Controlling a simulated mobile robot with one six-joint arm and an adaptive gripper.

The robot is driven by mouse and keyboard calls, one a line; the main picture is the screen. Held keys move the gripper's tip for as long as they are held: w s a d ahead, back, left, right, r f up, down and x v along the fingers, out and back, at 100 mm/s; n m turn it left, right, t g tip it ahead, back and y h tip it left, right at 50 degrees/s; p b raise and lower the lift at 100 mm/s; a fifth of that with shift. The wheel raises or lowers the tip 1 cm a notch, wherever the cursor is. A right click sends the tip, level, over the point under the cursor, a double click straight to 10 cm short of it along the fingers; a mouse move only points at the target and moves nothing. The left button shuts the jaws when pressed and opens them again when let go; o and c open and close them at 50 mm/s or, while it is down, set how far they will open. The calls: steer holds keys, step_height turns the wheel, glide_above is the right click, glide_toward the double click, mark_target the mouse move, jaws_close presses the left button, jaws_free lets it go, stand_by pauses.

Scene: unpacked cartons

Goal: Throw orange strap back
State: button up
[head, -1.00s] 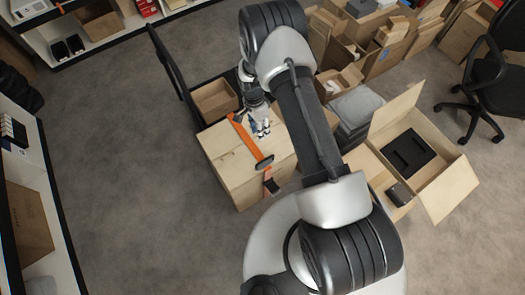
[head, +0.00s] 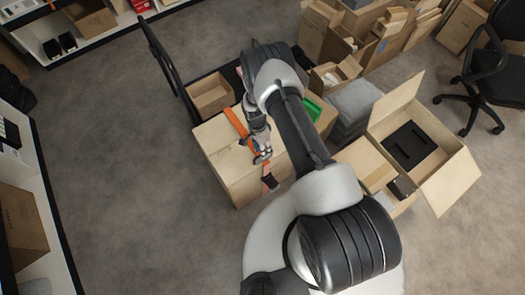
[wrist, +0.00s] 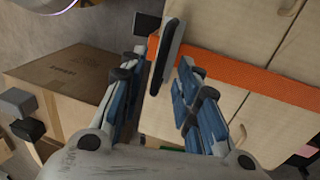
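In the wrist view my gripper (wrist: 160,62) is open, with blue-padded fingers on both sides of the strap's black buckle (wrist: 168,52). The strap (wrist: 245,75) continues to the right there. I cannot tell whether the fingers touch the buckle.
The large box (head: 222,160) stands on a cart with a black handle (head: 168,65); a smaller open box (head: 212,97) sits behind it. An open carton (head: 455,178) and grey stacked bins (head: 355,105) are to the right. Floor at left is clear.

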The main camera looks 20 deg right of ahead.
steer(key=shift+s+f, duration=0.1)
steer(key=shift+f, duration=0.5)
steer(key=shift+c, duration=0.6)
jaws_close()
